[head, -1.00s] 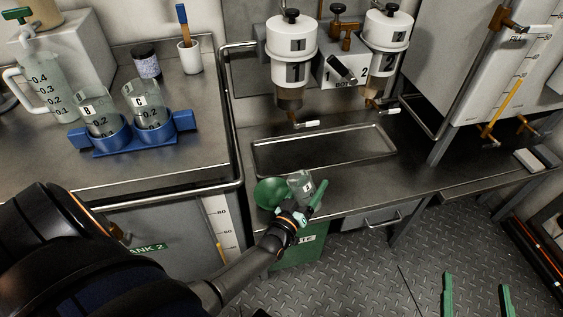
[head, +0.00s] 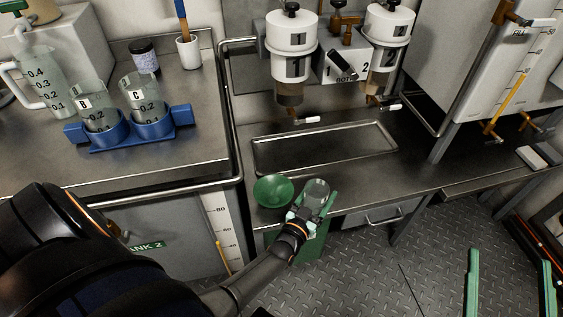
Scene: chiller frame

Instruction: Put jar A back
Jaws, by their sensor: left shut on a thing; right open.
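A clear glass jar (head: 317,188) is held in my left gripper (head: 313,207), just right of the green funnel (head: 273,191). I look into its mouth from above; its letter cannot be read and its lower part is hidden by the gripper. The blue rack (head: 133,139) stands on the left counter. It holds jar B (head: 93,104) at its left and jar C (head: 141,96) at its right, both upright. My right gripper (head: 510,258) is open and empty, its two green fingers wide apart over the floor at the lower right.
A shallow metal tray (head: 255,160) lies below two white dispensers (head: 292,62) with taps. A metal rail (head: 236,150) edges the left counter. A pitcher (head: 42,85), a dark-lidded container (head: 144,57) and a white cup (head: 188,52) stand behind the rack. The counter before the rack is clear.

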